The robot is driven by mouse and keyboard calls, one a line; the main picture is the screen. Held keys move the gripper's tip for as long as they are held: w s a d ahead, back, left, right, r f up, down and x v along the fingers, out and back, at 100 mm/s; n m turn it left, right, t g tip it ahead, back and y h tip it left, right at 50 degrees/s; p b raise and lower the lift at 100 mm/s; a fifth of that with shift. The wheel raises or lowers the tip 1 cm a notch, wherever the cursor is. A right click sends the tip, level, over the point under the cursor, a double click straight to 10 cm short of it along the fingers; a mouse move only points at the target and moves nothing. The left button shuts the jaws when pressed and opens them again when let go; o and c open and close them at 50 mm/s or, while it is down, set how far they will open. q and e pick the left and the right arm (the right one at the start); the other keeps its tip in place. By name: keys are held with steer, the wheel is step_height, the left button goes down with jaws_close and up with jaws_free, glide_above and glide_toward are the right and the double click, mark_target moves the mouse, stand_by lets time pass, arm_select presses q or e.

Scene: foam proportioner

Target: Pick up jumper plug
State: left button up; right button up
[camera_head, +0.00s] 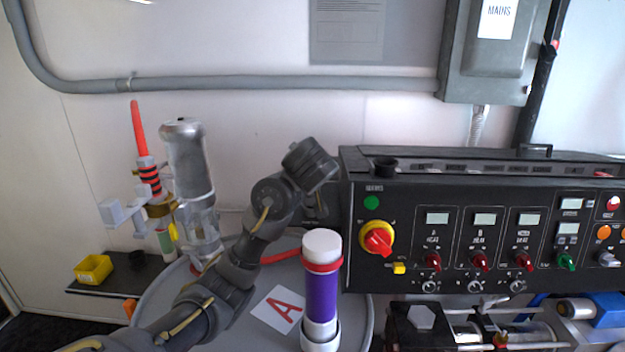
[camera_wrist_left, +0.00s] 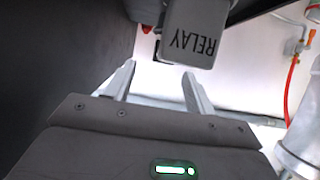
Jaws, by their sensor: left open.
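My left arm reaches up from the lower left to the left end of the black control console (camera_head: 360,265) in the head view. Its gripper is mostly hidden there behind the wrist. In the left wrist view the left gripper (camera_wrist_left: 158,75) is open, with nothing between its two fingers. A grey box marked RELAY (camera_wrist_left: 190,35) is just beyond the fingertips, apart from them as far as I can see. A small red part (camera_wrist_left: 147,29) shows beside the box. I cannot clearly make out a jumper plug in either view. My right gripper is out of view.
A purple cylinder with a white cap (camera_head: 321,285) stands on the grey drum lid (camera_head: 250,335), right of my forearm. A clear and metal pump (camera_head: 188,160) stands left of the arm. A yellow bin (camera_head: 93,269) sits on a dark shelf. The console's dark side wall (camera_wrist_left: 60,50) is close to the gripper.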

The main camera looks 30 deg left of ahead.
arm_select(q)
steer(key=shift+w+a+p, duration=0.2)
steer(key=shift+w+p, duration=0.1)
steer(key=shift+p, duration=0.1)
steer(key=p+x, duration=0.1)
steer(key=x, duration=0.2)
steer(key=shift+w+a+f, duration=0.2)
steer(key=shift+a+f, duration=0.1)
steer(key=shift+w+a+f+p, duration=0.2)
steer(key=shift+w+f+p, duration=0.05)
steer(key=shift+w+p, duration=0.05)
steer(key=shift+d, duration=0.1)
steer(key=c, duration=1.1)
steer(key=shift+o, duration=0.2)
